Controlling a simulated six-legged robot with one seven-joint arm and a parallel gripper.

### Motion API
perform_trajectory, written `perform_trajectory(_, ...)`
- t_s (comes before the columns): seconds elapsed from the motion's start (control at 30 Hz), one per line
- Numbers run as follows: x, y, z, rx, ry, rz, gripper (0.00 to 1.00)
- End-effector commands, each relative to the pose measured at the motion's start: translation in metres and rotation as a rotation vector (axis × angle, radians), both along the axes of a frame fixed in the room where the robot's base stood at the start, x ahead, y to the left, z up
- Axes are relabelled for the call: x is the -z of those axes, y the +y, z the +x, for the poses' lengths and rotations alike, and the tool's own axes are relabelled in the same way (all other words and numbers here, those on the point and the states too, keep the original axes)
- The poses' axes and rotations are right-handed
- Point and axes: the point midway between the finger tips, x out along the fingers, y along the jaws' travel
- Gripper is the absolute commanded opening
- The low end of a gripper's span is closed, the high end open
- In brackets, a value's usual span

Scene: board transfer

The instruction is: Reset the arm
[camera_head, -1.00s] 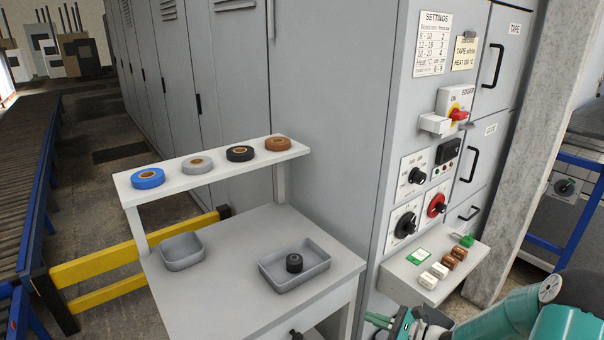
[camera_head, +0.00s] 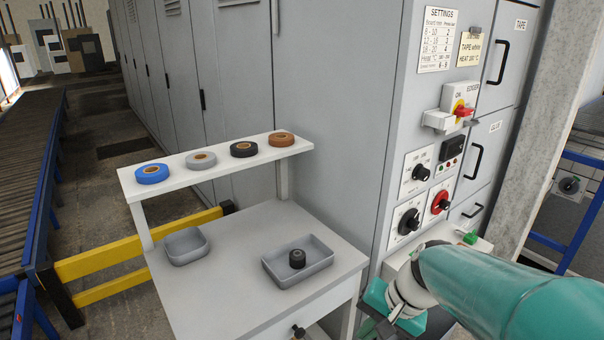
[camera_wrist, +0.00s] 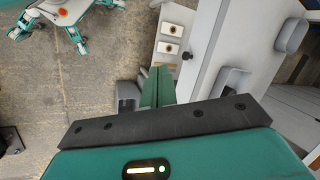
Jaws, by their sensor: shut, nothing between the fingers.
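My arm reaches in from the lower right in the head view, in front of the small shelf on the machine. My gripper (camera_wrist: 158,86) shows in the wrist view with its two green fingers together and nothing between them. In the head view only part of it shows, low beside the cabinet corner, and its fingertips cannot be made out. The fingers appear above or beside the shelf with white blocks (camera_wrist: 172,29); I cannot tell the gap.
A grey table holds an empty tray (camera_head: 187,246) and a tray (camera_head: 325,262) with a black roll (camera_head: 297,258). Blue (camera_head: 152,173), grey, black and brown tape rolls sit on a raised shelf. The machine panel (camera_head: 441,180) with knobs and a red switch stands close to my arm.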

Motion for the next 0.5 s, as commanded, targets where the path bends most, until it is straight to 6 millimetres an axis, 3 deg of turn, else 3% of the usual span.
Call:
perform_trajectory(0.3, -0.055, -0.013, -0.055, -0.221, -0.259, -0.322, 0.0)
perform_trajectory(0.5, -0.079, -0.026, -0.08, -0.313, -0.399, -0.473, 0.0)
